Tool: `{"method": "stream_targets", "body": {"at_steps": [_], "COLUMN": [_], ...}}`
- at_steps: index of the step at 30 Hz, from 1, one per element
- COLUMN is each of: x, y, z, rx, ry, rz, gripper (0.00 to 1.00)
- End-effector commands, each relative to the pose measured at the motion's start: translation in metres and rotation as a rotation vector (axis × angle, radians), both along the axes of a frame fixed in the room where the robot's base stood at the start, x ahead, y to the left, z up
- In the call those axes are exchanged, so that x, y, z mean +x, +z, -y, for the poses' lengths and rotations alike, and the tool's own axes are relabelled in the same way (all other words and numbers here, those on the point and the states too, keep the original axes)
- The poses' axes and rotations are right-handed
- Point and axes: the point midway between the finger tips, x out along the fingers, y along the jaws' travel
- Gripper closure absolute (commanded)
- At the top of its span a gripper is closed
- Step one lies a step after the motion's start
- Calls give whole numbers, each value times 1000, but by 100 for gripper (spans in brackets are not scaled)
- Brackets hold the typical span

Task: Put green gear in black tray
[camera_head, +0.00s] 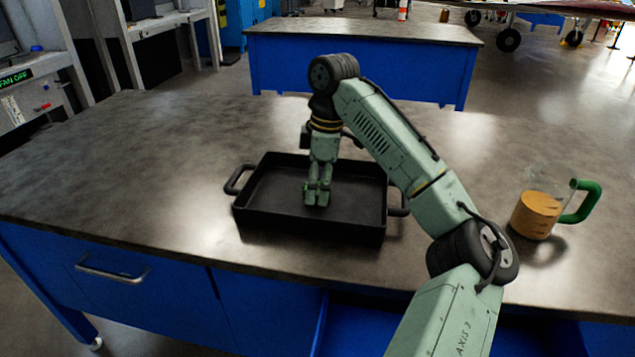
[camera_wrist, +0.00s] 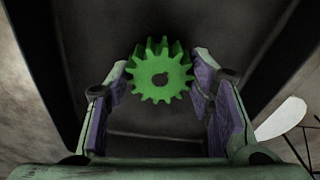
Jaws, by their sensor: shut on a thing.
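The green gear (camera_wrist: 160,74) sits between my gripper's two purple-padded fingers in the wrist view. My gripper (camera_head: 317,198) is shut on it and points down inside the black tray (camera_head: 262,208). In the head view the gear shows only as a small green bit at the fingertips, mostly hidden by the fingers. The tray lies on the workbench, with its dark floor (camera_wrist: 150,125) behind the gear in the wrist view. I cannot tell whether the gear touches the tray floor.
A glass mug with orange-brown contents and a green handle (camera_head: 537,214) stands on the workbench (camera_head: 150,170), right of the tray. The tray has a handle on its left and right sides. The bench left of the tray is clear.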

Motion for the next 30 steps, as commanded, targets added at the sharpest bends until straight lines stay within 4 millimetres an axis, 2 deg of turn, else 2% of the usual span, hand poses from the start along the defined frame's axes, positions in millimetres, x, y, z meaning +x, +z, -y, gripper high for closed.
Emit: {"method": "stream_targets", "body": {"at_steps": [16, 17, 27, 30], "x": [0, 0, 0, 0], "y": [-7, -7, -7, -7], "z": [0, 0, 0, 0], "rx": [1, 1, 0, 0], "ry": [1, 1, 0, 0], "rz": [0, 0, 0, 0], "gripper": [100, 51, 28, 28]}}
